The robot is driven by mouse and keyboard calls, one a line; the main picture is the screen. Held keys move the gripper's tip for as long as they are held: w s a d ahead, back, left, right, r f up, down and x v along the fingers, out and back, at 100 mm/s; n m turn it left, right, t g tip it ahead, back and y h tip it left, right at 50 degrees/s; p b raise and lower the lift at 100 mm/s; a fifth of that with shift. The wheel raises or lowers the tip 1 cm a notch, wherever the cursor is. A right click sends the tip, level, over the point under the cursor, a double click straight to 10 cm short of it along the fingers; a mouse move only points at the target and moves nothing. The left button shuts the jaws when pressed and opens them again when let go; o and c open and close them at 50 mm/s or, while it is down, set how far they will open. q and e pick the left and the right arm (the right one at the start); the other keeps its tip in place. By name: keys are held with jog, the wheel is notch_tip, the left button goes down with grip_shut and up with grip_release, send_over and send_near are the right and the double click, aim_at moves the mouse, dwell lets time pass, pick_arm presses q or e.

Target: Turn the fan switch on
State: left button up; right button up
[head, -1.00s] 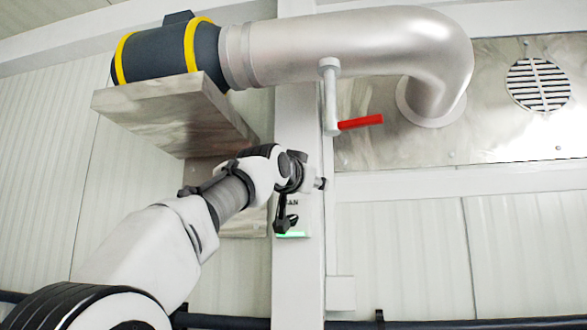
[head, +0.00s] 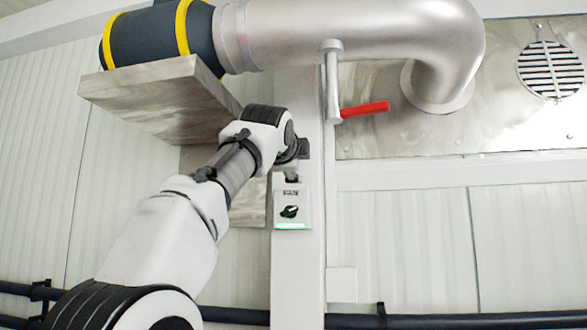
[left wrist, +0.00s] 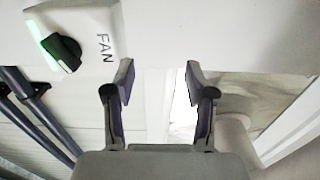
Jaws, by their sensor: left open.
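The fan switch is a black rotary knob (head: 289,212) on a small white box (head: 280,193) fixed to the white post. A green strip (head: 291,226) glows along the box's lower edge. In the left wrist view the knob (left wrist: 62,53) sits at upper left, beside the word FAN, with nothing touching it. The knob looks turned at a slant. My left gripper (left wrist: 159,80) is open and empty, its fingers apart from the switch. In the head view it is mostly hidden behind my wrist, above the box. My right gripper is not in view.
A red-handled valve lever (head: 364,110) hangs from a rod right of the post, under a large silver duct (head: 350,35). A metal shelf (head: 165,95) juts out at upper left. Dark pipes (head: 420,321) run low along the wall. Space in front of the switch is clear.

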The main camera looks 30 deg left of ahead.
aim_at(288, 209)
pick_arm(q)
jog(key=s+f+n+b, duration=0.8)
jog(key=f+n+b, duration=0.3)
jog(key=n, duration=1.1)
jog(key=shift+n, duration=0.3)
jog(key=w+p, duration=0.2)
jog(key=w+a+r+p, duration=0.1)
jog(key=w+p, duration=0.1)
jog(key=w+r+p, duration=0.1)
jog(key=w+p, duration=0.1)
jog(key=shift+w+a+p, duration=0.3)
jog(key=shift+w, duration=0.05)
jog(key=shift+w+f, duration=0.15)
jog(key=shift+w, duration=0.15)
jog(key=shift+w+f, duration=0.2)
jog(key=shift+w, duration=0.1)
jog(key=shift+s+r, duration=0.1)
jog(key=shift+s, duration=0.1)
jog(key=c, duration=1.1)
